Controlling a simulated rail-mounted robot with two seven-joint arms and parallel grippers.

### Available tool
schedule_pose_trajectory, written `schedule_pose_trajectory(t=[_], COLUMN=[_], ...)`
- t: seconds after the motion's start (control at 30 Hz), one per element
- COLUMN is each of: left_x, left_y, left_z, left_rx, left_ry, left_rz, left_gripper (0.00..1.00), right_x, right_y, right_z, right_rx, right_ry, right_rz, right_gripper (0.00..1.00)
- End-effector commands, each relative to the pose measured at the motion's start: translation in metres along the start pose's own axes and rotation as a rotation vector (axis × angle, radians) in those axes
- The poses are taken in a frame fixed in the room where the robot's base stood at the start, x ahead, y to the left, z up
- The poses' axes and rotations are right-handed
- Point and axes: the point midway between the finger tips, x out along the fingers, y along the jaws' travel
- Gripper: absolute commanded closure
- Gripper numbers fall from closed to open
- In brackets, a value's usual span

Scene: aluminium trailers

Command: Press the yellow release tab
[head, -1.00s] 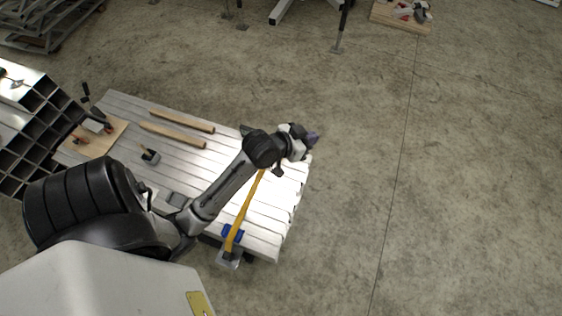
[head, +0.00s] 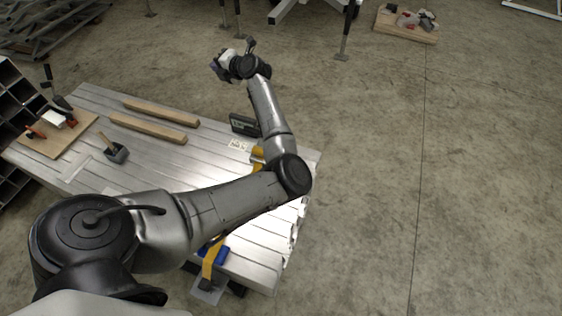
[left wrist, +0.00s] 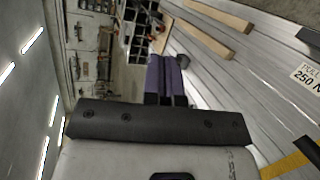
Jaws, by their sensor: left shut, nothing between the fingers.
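A yellow strap (head: 213,258) lies across the silver slatted bed near its front edge, and more yellow shows beside my arm (head: 257,160). My arm hides the stretch between. I cannot make out a separate release tab. In the left wrist view, yellow (left wrist: 290,165) shows at the lower right corner. My left gripper (head: 219,68) is beyond the bed's far edge in the head view, away from the strap. In the left wrist view its purple fingers (left wrist: 166,78) are together, with nothing between them. My right gripper is not in view.
A dark box (head: 243,124) and a white label (head: 238,145) are by the bed's right part. A wooden board (head: 58,132) with tools is at left.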

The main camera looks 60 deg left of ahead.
Motion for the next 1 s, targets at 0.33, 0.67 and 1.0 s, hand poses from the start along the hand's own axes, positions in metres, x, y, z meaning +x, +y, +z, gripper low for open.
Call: schedule_pose_trajectory(t=[0.33, 0.67, 1.0], left_x=[-0.060, -0.123, -0.126], left_y=[-0.228, -0.273, -0.273], left_z=[0.004, 0.020, 0.021], left_rx=[-0.079, -0.040, -0.037], left_ry=[0.257, 0.284, 0.285], left_rz=[-0.902, -1.252, -1.268], left_gripper=[1.00, 1.00, 1.00], right_x=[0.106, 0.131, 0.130], right_y=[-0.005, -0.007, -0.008], right_z=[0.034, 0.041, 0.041], right_rx=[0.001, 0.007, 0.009], right_ry=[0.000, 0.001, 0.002], right_rz=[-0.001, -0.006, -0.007], right_gripper=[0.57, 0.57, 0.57])
